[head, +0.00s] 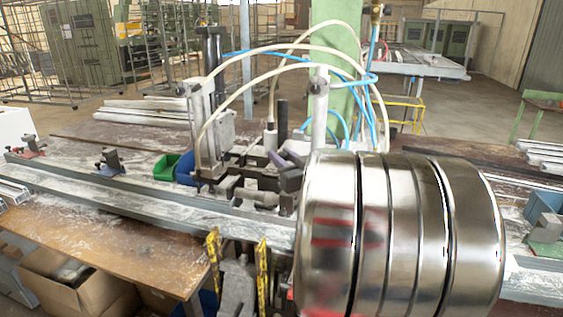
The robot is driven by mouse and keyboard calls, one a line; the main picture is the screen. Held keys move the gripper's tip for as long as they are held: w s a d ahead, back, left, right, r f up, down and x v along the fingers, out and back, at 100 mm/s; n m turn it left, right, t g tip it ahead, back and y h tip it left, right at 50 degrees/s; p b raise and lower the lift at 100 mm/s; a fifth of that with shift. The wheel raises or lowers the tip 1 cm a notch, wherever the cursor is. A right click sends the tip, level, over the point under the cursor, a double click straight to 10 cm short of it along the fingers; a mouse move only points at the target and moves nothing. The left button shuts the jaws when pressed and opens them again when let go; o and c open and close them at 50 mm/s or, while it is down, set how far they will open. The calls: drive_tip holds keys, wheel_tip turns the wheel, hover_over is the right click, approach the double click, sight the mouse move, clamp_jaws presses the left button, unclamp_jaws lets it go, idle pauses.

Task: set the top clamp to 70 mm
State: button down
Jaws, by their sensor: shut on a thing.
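The clamp unit stands mid-bench, with a silver upright (199,125) on its left and a pale upright cylinder (319,105) on its right. A black cylinder (212,50) rises above the left upright. Low between them is a horizontal grey metal cylinder (258,198). I cannot tell which part is the top clamp, and no scale reading is legible. Dark grey angular fingers, which look like my gripper (289,167), are at the unit's right side, shut on a small part of it. My shiny arm hides the rest of the gripper and much of the unit's right side.
White hoses (240,82) and blue hoses (365,90) loop above the unit. A green bin (166,166) sits to its left. Yellow-black striped posts (262,268) stand in front. A long metal rail (150,195) runs leftward along the bench.

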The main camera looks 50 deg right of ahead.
drive_tip(key=shift+d+r, duration=0.1)
drive_tip(key=shift+r, duration=0.3)
drive_tip(key=c, duration=1.8)
unclamp_jaws()
drive_tip(key=o, duration=0.3)
drive_tip(key=shift+f, duration=0.15)
drive_tip(key=shift+o, duration=0.2)
drive_tip(key=shift+s, duration=0.1)
drive_tip(key=v, duration=1.3)
drive_tip(key=shift+s, duration=0.3)
